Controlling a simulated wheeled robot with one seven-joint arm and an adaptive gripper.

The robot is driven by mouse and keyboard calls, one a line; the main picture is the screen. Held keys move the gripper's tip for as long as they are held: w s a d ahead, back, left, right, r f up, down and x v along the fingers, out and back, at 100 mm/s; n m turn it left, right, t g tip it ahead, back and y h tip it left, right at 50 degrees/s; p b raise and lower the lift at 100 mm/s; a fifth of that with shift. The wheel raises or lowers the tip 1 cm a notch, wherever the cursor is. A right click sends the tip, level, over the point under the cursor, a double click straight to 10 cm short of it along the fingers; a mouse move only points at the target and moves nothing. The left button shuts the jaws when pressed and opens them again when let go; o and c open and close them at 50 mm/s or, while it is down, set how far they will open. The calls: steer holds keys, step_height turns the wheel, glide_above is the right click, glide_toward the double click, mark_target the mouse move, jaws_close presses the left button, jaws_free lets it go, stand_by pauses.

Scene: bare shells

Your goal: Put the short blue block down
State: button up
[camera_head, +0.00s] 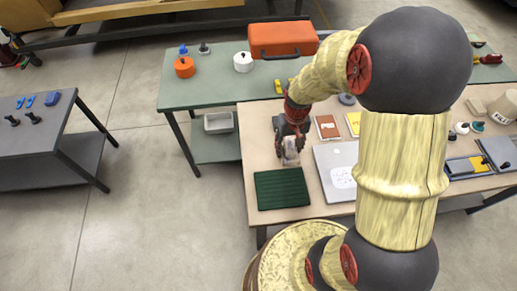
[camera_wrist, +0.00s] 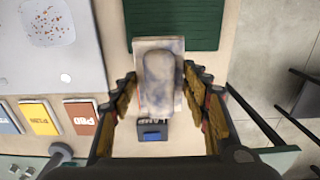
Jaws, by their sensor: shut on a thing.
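My gripper (camera_head: 292,143) is over the near left part of the beige table, just beyond the green ribbed mat. In the wrist view its two fingers (camera_wrist: 160,90) are closed on the sides of a rounded, blotchy grey-blue block (camera_wrist: 160,72), which I take for the short blue block. It looks more grey than blue. A pale flat rectangular thing (camera_wrist: 140,52) shows under or behind it. In the head view the pale shape between the fingers is small and partly hidden. I cannot tell whether the block touches what is beneath it.
The green ribbed mat (camera_head: 282,188) lies at the table's near left corner. A small dark item with a blue face (camera_wrist: 152,135) sits near the gripper.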

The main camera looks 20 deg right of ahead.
steer(key=shift+s, duration=0.25)
steer(key=shift+w+a+f, duration=0.15)
steer(key=shift+w+a, duration=0.05)
steer(key=w+a+f, duration=0.2)
steer(key=w+f, duration=0.1)
steer(key=w+a+f, duration=0.2)
steer(key=w+f, duration=0.1)
steer(key=w, duration=0.1)
steer(key=w+a+f+b, duration=0.1)
steer(key=w+a+f, duration=0.1)
steer(key=w, duration=0.1)
steer(key=shift+w+a+f, duration=0.2)
steer(key=shift+a+f, duration=0.15)
steer(key=shift+f, duration=0.05)
steer(key=shift+w+a+f, duration=0.2)
steer(key=shift+f, duration=0.15)
steer(key=shift+w+f, duration=0.1)
steer(key=shift+f, duration=1.45)
steer(key=shift+f+b, duration=0.1)
steer(key=shift+b, duration=0.2)
steer(key=o, duration=1)
steer(key=shift+c, duration=0.2)
steer(key=shift+o, duration=0.4)
